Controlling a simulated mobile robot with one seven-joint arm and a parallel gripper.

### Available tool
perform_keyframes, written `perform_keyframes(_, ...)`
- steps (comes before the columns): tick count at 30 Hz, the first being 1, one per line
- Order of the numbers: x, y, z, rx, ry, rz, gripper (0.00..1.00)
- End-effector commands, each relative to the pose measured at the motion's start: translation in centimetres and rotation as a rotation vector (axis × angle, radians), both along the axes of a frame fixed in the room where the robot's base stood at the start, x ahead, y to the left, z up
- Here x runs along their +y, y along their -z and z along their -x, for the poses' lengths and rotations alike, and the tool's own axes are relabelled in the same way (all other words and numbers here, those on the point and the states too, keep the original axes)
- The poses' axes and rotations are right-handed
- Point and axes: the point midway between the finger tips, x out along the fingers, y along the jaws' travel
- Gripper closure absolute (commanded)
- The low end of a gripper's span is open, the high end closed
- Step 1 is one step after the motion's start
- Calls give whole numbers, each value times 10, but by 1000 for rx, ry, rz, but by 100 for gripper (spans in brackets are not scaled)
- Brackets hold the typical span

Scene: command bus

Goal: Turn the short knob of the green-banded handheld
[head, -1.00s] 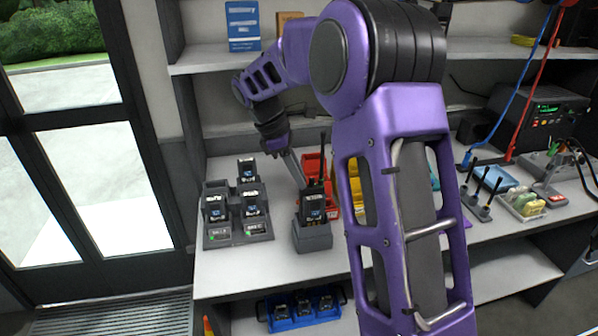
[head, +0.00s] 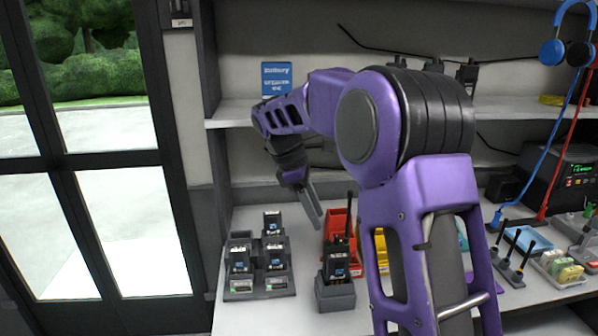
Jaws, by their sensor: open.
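A dark handheld (head: 336,262) with a tall black antenna stands upright in a single grey charger (head: 336,294) on the bench. Several more dark devices (head: 274,256) sit in a wider grey charger (head: 240,288) to its left. My gripper (head: 314,208) is open and empty. It points down above the bench, up and left of the handheld in the single charger, and apart from it. My purple arm hides part of the bench to the right.
A red bin (head: 336,226) stands behind the single charger, and a yellow bin (head: 382,250) is partly hidden by my arm. Stubby antennas (head: 508,262) stand in a holder at right. The shelf (head: 235,112) overhangs the back. The bench front around the chargers is clear.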

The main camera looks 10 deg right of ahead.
Motion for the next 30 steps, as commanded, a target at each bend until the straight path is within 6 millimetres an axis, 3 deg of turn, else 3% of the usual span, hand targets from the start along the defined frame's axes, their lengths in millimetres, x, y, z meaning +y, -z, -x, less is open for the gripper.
perform_keyframes(3, 13, -32, -4, -3, -2, -1, 53)
perform_keyframes(12, 36, -89, -10, -3, -1, 0, 53)
perform_keyframes(18, 41, -104, -11, 0, 0, 1, 53)
perform_keyframes(30, 43, -106, -12, -4, -2, 0, 53)
